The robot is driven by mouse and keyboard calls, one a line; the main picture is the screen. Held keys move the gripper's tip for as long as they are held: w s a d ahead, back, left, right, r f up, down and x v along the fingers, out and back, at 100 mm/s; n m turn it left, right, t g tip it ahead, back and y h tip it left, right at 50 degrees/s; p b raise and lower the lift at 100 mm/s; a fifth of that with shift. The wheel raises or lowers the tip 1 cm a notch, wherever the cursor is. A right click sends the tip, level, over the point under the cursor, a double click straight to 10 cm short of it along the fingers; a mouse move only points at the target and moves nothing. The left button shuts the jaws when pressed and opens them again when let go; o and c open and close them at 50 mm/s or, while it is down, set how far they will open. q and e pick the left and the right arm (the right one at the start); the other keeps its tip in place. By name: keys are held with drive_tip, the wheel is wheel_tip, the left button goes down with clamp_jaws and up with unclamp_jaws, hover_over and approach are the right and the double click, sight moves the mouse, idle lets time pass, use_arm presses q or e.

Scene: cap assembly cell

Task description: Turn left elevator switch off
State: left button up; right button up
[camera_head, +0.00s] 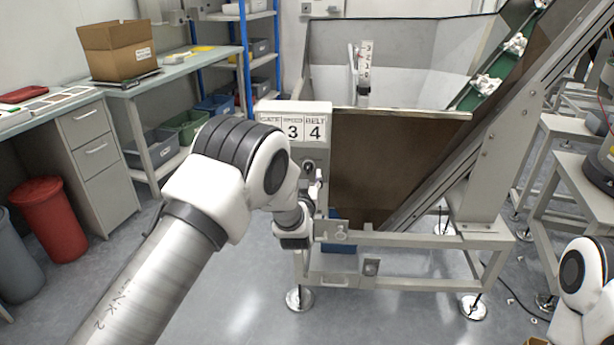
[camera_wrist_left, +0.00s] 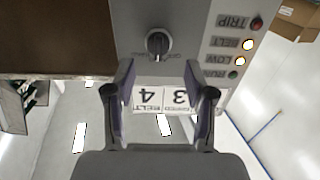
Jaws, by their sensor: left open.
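The elevator's grey control box (camera_head: 322,148) is on the left front corner of the hopper. In the left wrist view the box face is upside down, with a black rotary switch (camera_wrist_left: 158,42) in a round collar. The labels beside the switch are too small to read, and I cannot tell its setting for sure. My left gripper (camera_wrist_left: 160,78) is open and empty, its two fingers apart below the switch in that view, not visibly touching it. In the head view my left gripper (camera_head: 314,190) is at the box front, partly hidden by my arm. My right gripper is out of view.
Lamps marked TRIP, BELT, LOW and RUN sit beside the switch; the BELT lamp (camera_wrist_left: 247,44) and LOW lamp (camera_wrist_left: 240,61) glow. The brown-fronted hopper (camera_head: 385,165) and sloping green conveyor (camera_head: 470,97) stand right of the box. The floor (camera_head: 225,285) in front is mostly clear.

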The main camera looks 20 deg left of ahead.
sight(307, 169)
use_arm(q)
drive_tip(key=x, duration=0.3)
drive_tip(key=shift+w+d+f, duration=0.15)
drive_tip(key=shift+w, duration=0.35)
clamp_jaws()
drive_tip(key=shift+n, duration=0.5)
drive_tip(key=n, duration=0.1)
drive_tip(key=n+b, duration=0.1)
drive_tip(key=n, duration=0.1)
drive_tip(key=shift+s+a+f+n+b, duration=0.1)
drive_tip(key=shift+a+n+b, duration=0.15)
drive_tip(key=shift+n+b, duration=0.05)
drive_tip(key=n+b, duration=0.1)
drive_tip(key=n, duration=0.3)
drive_tip(key=shift+a, duration=0.1)
drive_tip(key=shift+n, duration=0.3)
